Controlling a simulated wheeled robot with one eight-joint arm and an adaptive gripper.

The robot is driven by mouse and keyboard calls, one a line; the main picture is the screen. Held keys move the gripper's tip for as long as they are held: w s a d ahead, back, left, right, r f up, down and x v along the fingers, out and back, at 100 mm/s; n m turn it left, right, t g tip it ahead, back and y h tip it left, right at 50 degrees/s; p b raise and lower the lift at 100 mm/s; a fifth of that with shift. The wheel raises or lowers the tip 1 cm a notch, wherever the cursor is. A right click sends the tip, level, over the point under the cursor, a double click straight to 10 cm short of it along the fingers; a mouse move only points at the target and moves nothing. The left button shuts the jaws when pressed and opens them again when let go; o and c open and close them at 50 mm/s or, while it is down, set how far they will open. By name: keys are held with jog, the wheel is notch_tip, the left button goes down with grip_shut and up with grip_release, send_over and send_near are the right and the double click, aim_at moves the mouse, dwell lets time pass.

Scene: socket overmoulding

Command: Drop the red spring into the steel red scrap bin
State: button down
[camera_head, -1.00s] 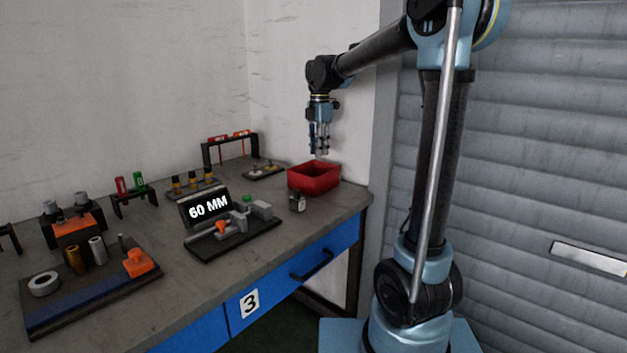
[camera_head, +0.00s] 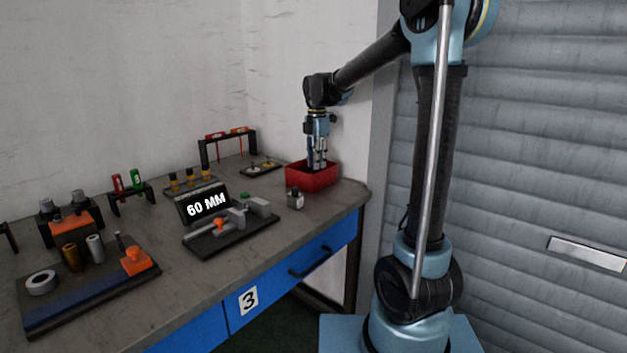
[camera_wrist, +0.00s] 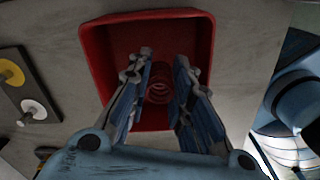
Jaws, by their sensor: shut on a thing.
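The red scrap bin (camera_head: 312,182) stands at the far right end of the bench. In the wrist view the open bin (camera_wrist: 97,62) fills the upper middle, below my fingers. My gripper (camera_head: 317,163) points down with its fingertips at the bin's opening. In the wrist view my gripper (camera_wrist: 163,66) has its two fingers over the bin. The red spring (camera_wrist: 160,89) shows between the fingers, with its coils seen end-on, and they are shut on it. The spring is hidden in the head view.
A small metal block (camera_head: 295,199) stands just in front of the bin. A dark plate with round pieces (camera_head: 261,168) lies behind left, near a black rack (camera_head: 229,146). The wall is close behind.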

jog(key=c, duration=1.4)
grip_release()
jog(key=shift+o, duration=0.2)
jog(key=shift+r, duration=0.1)
notch_tip(320, 180, up, 12)
jog(key=s+d+f+m+t, duration=0.1)
jog(key=s+d+f+m, duration=0.3)
jog(key=s+d+m, duration=0.3)
jog(key=s+d+f+m, duration=0.4)
jog(key=s+d+m, duration=0.1)
jog(key=s+d, duration=0.25)
jog(key=s+d+f+m, duration=0.3)
jog(key=s+f+m, duration=0.3)
jog(key=s+f, duration=0.2)
jog(key=s+d+f+m+t, duration=0.1)
jog(key=s+d+f+m, duration=0.3)
jog(key=s+f, duration=0.5)
jog(key=f+m, duration=0.1)
jog(key=m, duration=0.1)
jog(key=shift+d+f+m, duration=0.25)
jog(key=shift+f+m, duration=0.1)
jog(key=shift+m, duration=0.05)
